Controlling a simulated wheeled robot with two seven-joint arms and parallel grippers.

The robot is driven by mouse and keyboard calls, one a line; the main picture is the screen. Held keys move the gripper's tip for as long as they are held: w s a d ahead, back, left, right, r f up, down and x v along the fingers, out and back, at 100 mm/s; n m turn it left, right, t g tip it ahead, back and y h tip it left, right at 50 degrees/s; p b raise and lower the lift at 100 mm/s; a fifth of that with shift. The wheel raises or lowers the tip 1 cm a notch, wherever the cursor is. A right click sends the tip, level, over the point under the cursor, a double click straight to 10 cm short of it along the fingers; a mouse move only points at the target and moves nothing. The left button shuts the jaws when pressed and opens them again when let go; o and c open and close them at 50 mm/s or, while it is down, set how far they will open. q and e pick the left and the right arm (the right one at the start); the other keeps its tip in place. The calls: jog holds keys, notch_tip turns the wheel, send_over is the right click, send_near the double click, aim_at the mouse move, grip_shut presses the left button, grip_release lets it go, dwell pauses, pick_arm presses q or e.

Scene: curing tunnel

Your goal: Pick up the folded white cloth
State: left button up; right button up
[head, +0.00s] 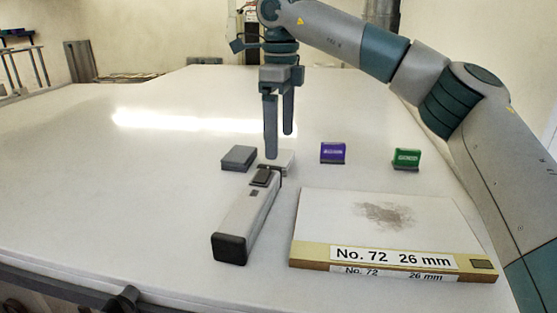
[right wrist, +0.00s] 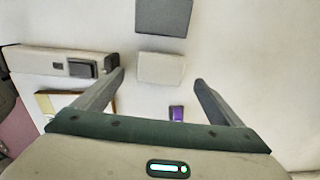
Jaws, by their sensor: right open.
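The folded white cloth (head: 283,157) is a small pale block on the white table, partly hidden behind my right gripper's finger in the head view. In the right wrist view the cloth (right wrist: 161,68) lies flat between the lines of the two fingers, just ahead of the tips. My right gripper (head: 279,146) points down over the cloth, open, with nothing between its fingers. It also shows in the right wrist view (right wrist: 159,77). I cannot tell the exact height of the fingertips above the cloth. My left gripper is not in view.
A dark grey block (head: 238,157) lies left of the cloth. A long grey handheld device (head: 246,217) lies close in front. A labelled board (head: 325,222) with a brown smudge is at front right. The table's left is clear.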

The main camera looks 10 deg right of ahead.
aim_at(279, 161)
notch_tip(279, 161, down, 4)
jog(key=shift+a+r+p, duration=0.15)
jog(key=shift+r+p, duration=0.1)
jog(key=shift+p, duration=0.9)
jog(key=shift+f, duration=0.55)
jog(key=c, duration=1.1)
